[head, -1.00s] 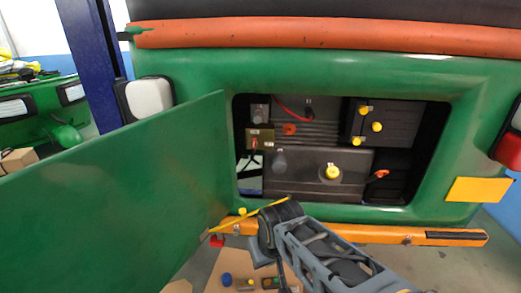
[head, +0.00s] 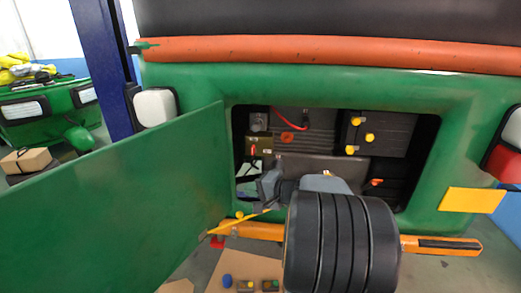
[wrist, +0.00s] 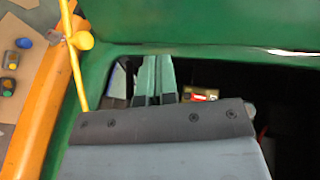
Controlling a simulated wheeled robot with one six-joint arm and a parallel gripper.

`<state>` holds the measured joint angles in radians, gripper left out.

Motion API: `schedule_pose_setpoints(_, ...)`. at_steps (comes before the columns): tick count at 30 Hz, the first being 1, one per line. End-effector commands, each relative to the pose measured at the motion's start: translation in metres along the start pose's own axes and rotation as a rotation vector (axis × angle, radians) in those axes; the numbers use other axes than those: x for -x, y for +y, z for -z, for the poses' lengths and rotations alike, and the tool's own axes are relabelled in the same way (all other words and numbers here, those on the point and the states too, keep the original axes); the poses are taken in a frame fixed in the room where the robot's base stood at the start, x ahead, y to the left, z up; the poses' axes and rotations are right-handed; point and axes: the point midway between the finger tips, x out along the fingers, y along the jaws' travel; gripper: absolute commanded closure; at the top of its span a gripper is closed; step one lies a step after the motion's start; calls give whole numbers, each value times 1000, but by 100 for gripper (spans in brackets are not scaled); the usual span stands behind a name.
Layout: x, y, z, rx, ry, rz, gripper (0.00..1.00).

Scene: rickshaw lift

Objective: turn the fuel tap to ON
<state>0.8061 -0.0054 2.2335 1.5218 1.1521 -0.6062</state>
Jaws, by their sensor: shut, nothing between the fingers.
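In the head view, an orange-red lever (head: 376,182) shows at the right of the open compartment, beside the dark tank (head: 340,165). An olive plate (head: 259,143) with a small red lever (head: 253,150) is at the compartment's left. No readable label tells me which lever is the fuel tap, or its setting. My gripper (head: 268,188) is at the lower left of the opening, below the olive plate and apart from the orange-red lever. In the wrist view my gripper (wrist: 156,60) has its fingers close together, shut and empty. A small box with a red mark (wrist: 200,95) shows beyond the gripper body.
The green door (head: 120,200) stands open at the left, with a yellow rod (head: 240,222) near its lower corner. The orange bumper (head: 440,245) runs below the opening. Yellow caps (head: 370,137) sit at upper right. My arm hides the tank's lower front.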

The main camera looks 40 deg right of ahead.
Motion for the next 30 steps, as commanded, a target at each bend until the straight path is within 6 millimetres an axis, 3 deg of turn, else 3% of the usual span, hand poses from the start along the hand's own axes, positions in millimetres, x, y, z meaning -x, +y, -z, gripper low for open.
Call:
schedule_pose_setpoints(1, 14, -3, 27, -33, 82, 64, 100)
schedule_pose_setpoints(3, 33, -7, 58, -58, 185, 150, 100)
schedule_pose_setpoints(6, 57, -9, 91, -80, 302, 238, 100)
schedule_pose_setpoints(9, 74, -10, 111, -89, 379, 292, 100)
schedule_pose_setpoints(12, 78, -12, 122, -94, 416, 318, 100)
schedule_pose_setpoints(17, 62, -19, 133, -95, 425, 325, 100)
schedule_pose_setpoints(30, -8, -44, 161, -94, 422, 325, 100)
